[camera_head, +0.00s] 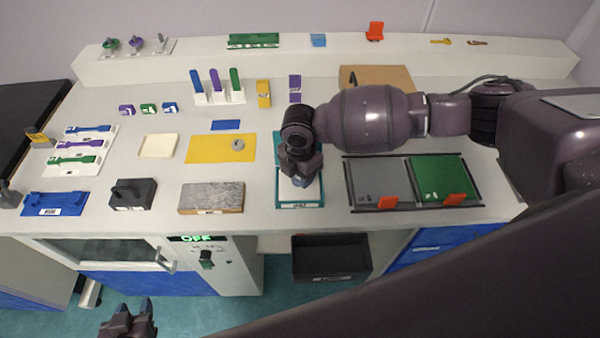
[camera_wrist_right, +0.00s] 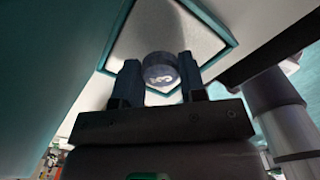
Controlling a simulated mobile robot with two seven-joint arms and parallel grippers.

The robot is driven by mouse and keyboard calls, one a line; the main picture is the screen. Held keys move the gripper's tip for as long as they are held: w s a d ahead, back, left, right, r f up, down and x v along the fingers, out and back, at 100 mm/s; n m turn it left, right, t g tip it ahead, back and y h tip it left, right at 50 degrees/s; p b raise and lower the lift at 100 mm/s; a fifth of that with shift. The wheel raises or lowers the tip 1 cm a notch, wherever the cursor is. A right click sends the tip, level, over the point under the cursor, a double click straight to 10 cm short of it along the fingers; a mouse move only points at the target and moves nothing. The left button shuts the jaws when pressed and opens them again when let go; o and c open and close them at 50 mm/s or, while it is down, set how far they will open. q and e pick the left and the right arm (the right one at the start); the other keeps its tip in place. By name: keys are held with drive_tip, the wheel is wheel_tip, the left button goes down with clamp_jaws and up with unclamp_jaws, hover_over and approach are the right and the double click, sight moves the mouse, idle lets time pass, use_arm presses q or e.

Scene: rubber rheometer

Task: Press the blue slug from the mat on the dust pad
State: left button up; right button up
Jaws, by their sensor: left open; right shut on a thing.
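My right gripper (camera_head: 302,180) is shut on a dark blue-grey round slug, which shows between its fingers in the right wrist view (camera_wrist_right: 159,72) with a pale mark on its face. The right gripper is over a white pad with a teal border (camera_head: 299,205), probably the dust pad; the pad's white face (camera_wrist_right: 190,30) lies behind the slug in the wrist view. I cannot tell whether the slug touches it. In the head view the slug is hidden by the gripper. My left gripper (camera_head: 128,318) is open and empty, low in front of the bench.
A yellow mat (camera_head: 205,152) with a grey round piece (camera_head: 237,144) lies left of the pad. A grey stone-like block (camera_head: 211,198) and a black handled block (camera_head: 132,193) are nearer the front. Grey (camera_head: 379,175) and green (camera_head: 437,172) panels lie right.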

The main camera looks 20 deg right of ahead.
drive_tip(key=shift+f, duration=0.5)
idle(0.5)
drive_tip(key=shift+s+f, duration=0.1)
drive_tip(key=shift+f, duration=0.05)
idle(2.2)
drive_tip(key=shift+r+p, duration=1.3)
drive_tip(key=shift+p, duration=0.05)
drive_tip(key=shift+r, duration=2.3)
